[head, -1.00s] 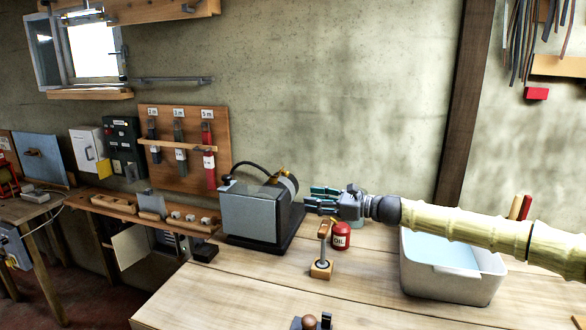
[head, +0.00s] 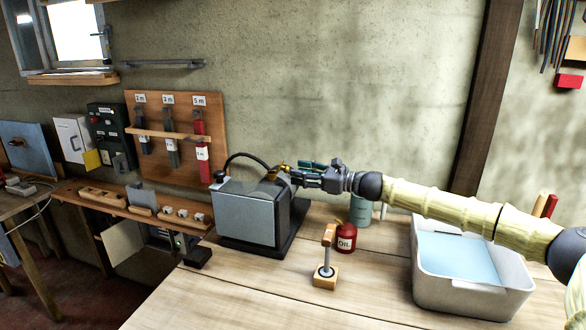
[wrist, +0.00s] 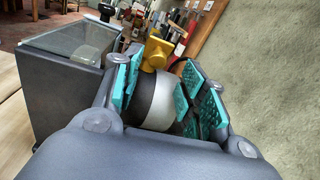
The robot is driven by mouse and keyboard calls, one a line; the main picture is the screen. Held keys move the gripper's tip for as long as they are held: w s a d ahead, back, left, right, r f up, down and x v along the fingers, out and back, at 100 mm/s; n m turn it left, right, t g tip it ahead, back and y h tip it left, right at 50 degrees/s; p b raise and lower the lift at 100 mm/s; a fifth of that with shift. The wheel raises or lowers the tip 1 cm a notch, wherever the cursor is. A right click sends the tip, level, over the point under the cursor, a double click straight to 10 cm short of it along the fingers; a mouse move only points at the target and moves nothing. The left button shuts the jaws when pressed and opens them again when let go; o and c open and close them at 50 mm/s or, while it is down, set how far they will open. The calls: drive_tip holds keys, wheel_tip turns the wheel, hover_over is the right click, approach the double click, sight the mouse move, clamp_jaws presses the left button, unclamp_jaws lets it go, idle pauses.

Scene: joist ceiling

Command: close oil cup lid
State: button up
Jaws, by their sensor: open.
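The brass oil cup (wrist: 155,52) sits on top of the rounded grey and black motor end (wrist: 160,102) in the wrist view. In the head view the brass part (head: 278,171) is small, at the top right of the grey machine (head: 246,214). I cannot tell the lid's position. My gripper (head: 300,172) is open beside the machine's top right. In the wrist view its teal-padded fingers (wrist: 160,88) stand on either side of the motor end, with the brass cup near the left finger's tip. Nothing is held.
A red OIL can (head: 346,239), a teal cylinder (head: 361,212) and a wooden block with an upright handle (head: 325,277) stand right of the machine. A pale tub (head: 470,297) sits at the right. A dark hose (head: 240,157) arches over the machine. The front bench is clear.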

sight(284, 169)
drive_tip(key=x, duration=0.3)
drive_tip(key=shift+s+a+r+p, duration=0.15)
drive_tip(key=shift+r+p, duration=0.15)
drive_tip(key=shift+p, duration=0.05)
clamp_jaws()
